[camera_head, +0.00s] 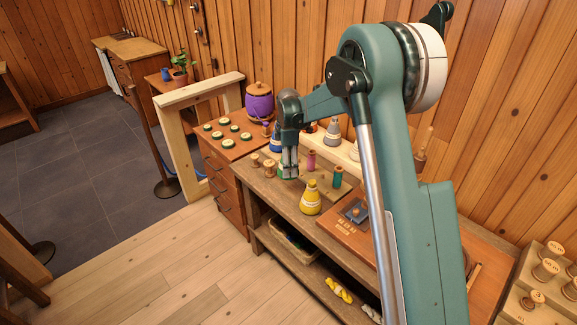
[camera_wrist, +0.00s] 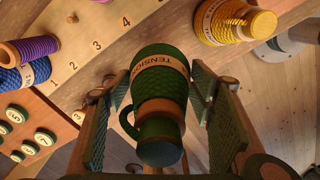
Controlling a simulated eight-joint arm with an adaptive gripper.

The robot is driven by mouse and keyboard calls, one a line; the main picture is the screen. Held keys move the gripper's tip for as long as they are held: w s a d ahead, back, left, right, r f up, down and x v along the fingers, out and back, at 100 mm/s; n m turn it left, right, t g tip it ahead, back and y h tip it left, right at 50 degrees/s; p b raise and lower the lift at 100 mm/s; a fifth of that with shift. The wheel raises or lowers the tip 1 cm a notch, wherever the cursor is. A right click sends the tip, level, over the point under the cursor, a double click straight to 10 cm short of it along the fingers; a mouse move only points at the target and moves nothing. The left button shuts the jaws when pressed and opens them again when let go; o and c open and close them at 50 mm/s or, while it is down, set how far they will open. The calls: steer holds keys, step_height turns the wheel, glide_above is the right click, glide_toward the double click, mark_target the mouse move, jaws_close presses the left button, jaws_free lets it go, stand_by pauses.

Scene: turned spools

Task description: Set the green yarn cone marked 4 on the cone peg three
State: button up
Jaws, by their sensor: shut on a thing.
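My gripper (camera_head: 290,165) is shut on a green cone-shaped thing (camera_wrist: 158,105), seen between the two fingers (camera_wrist: 157,115) in the wrist view. It has a textured green body, a smooth neck, a side loop and a tan band lettered "TENSION"; no 4 shows on it. In the head view my gripper mostly hides it, above the workbench. In the wrist view a wooden board (camera_wrist: 110,55) carries the numbers 1 to 4, with a small wooden peg (camera_wrist: 73,18) beyond them. I cannot tell which number that peg belongs to.
A yellow cone (camera_head: 311,198) stands on the bench right of my gripper. A magenta spool (camera_head: 311,160) and a teal spool (camera_head: 337,177) stand behind it. A blue cone (camera_head: 275,141) and grey cone (camera_head: 333,131) are at the back. Numbered green discs (camera_wrist: 43,137) lie at left.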

steer(key=shift+w, duration=0.1)
steer(key=w+d+m+p, duration=0.2)
steer(key=w+p, duration=0.1)
steer(key=w, duration=0.6)
steer(key=w+d+m+p, duration=0.2)
steer(key=w+m+p, duration=0.1)
steer(key=w, duration=0.6)
steer(key=shift+d+r, duration=0.35)
steer(key=shift+d, duration=0.05)
steer(key=shift+f, duration=0.15)
steer(key=shift+f, duration=1.8)
steer(key=shift+f+b, duration=0.6)
steer(key=shift+f, duration=0.2)
steer(key=shift+f, duration=0.15)
steer(key=shift+f+b, duration=0.55)
steer(key=shift+f, duration=0.3)
steer(key=shift+f+b, duration=0.55)
steer(key=shift+b, duration=0.15)
stand_by(1.1)
